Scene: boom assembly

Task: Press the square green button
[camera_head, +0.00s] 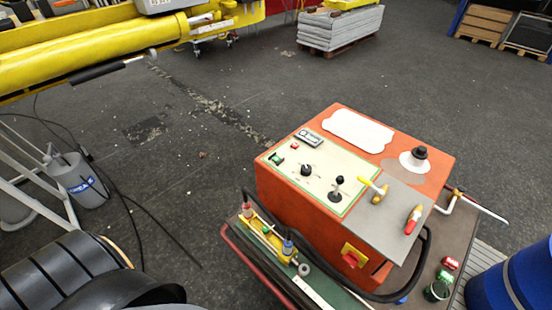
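The square green button (277,159) sits near the left corner of the cream control panel (325,195) on top of the orange control box (300,212). It is small in this view and nothing covers it. A red button (295,147) lies just up and to the right of it. A black knob (306,170) and a black joystick (337,188) stand to its right on the same panel. Neither of my grippers shows in the head view.
Yellow-handled (374,188) and red-handled (413,220) levers stand on the box's grey plate. A yellow boom (90,50) crosses the upper left. A blue barrel (515,280) stands lower right. Cables and a grey container (78,178) are at left. Floor behind the box is open.

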